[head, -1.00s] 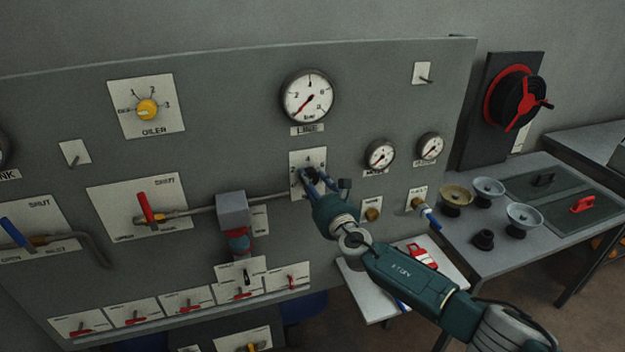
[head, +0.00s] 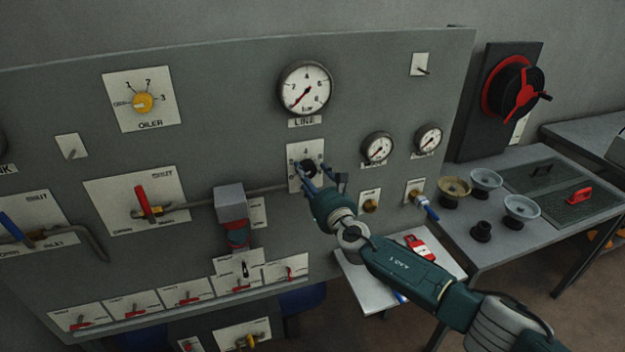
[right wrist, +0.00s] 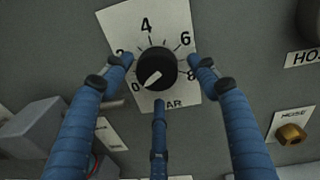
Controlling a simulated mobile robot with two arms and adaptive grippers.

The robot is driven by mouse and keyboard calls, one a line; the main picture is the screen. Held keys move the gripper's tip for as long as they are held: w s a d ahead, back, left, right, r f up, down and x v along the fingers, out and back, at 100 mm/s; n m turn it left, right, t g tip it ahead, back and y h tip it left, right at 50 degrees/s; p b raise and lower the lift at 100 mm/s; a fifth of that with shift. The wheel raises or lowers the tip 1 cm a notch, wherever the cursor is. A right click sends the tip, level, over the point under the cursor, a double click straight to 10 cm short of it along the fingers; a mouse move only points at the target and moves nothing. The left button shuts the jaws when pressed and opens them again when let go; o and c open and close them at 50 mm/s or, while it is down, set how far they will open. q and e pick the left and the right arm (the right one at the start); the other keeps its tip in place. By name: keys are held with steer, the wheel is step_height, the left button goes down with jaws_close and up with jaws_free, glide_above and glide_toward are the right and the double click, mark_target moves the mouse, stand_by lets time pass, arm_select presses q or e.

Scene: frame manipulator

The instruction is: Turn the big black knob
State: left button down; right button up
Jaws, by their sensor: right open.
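The big black knob (right wrist: 157,68) sits on a white dial plate (right wrist: 122,22) marked from 0 to 8. Its white pointer line points to the lower left, close to the 0. In the head view the knob (head: 309,167) is below the LINE gauge, partly hidden by my fingers. My right gripper (head: 319,178) is open in front of the plate. In the right wrist view its blue fingers stand around the knob, one on the left, one on the right and one below. I cannot tell whether any finger touches the knob. My left gripper is not in view.
The LINE gauge (head: 305,88) is just above, and two smaller gauges (head: 377,147) (head: 428,138) are to the right. A grey block (head: 230,203) on a pipe sticks out at the left. Brass fittings (head: 371,205) are at the lower right. A white shelf (head: 365,285) lies below my forearm.

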steer(key=v, duration=1.2)
steer(key=shift+a+f, duration=0.1)
